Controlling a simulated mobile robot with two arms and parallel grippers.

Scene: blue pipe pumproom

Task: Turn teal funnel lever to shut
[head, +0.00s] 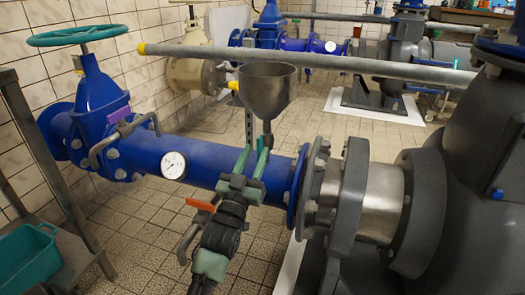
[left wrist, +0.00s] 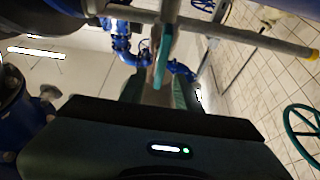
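The grey metal funnel (head: 267,90) stands above the blue pipe, its narrow stem running down behind my left gripper's fingertips. My left gripper (head: 253,158) is just below the funnel, with two teal prongs pointing up and a gap between them. In the left wrist view, a bright teal bar (left wrist: 163,55) rises beyond my gripper body and crosses a grey pipe. The prongs and the lever share a teal colour, so I cannot tell clearly where the lever is or whether it is touched. No firm grasp shows. My right gripper is out of view.
A blue pipe (head: 215,166) with a white gauge (head: 174,165) runs behind my left arm. An orange-red handle (head: 200,205) is beside my wrist. A large grey pump (head: 465,190) blocks the right. Tiled floor shows at lower left.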

